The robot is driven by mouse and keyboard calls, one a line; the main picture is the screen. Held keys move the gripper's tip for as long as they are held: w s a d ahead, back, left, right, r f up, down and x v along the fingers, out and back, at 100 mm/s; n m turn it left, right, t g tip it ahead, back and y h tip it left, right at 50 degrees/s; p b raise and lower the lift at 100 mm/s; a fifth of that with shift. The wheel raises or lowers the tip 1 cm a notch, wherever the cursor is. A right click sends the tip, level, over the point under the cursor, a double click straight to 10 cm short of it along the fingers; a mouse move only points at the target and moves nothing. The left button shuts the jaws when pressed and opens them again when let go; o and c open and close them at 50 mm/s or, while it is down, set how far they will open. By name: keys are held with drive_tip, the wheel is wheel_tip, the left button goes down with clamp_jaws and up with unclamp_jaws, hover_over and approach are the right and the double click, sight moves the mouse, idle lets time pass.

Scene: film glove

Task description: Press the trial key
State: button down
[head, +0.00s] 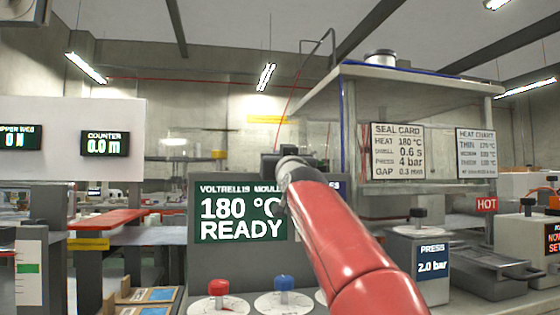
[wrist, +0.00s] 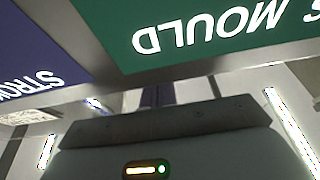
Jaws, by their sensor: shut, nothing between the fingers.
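No key marked trial can be made out in either view. A grey machine panel (head: 240,262) stands in front of me. Its green display (head: 240,220) reads "180 °C READY". My red arm reaches up across its right side and hides part of it. My gripper (head: 270,164) is a dark shape at the panel's top edge, shut and empty; its fingertips are hard to make out. The wrist view shows an upside-down green label (wrist: 200,35) with "MOULD" and a blue label (wrist: 35,60) beside it. A grey block with a small lit display (wrist: 147,169) fills the bottom there.
A red knob (head: 218,287) and a blue knob (head: 281,283) sit on white dials below the display. A press box (head: 431,262) reading "2.0 bar" stands to the right. A shelf (head: 400,78) with seal and heat cards overhangs there. Cartons (head: 150,295) lie low at left.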

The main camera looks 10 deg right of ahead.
wheel_tip(320, 180, down, 2)
drive_tip(key=shift+b, duration=1.05)
drive_tip(key=shift+w+f, duration=0.1)
drive_tip(key=shift+f, duration=0.05)
drive_tip(key=r+p, duration=0.2)
drive_tip(key=r, duration=0.1)
drive_tip(key=r+p, duration=0.2)
drive_tip(key=shift+s+r, duration=0.2)
drive_tip(key=shift+s, duration=0.05)
drive_tip(key=b+v, duration=0.3)
drive_tip(key=v, duration=0.7)
drive_tip(key=shift+f+b, duration=0.15)
drive_tip(key=shift+b, duration=0.2)
drive_tip(key=shift+s, duration=0.1)
idle(3.6)
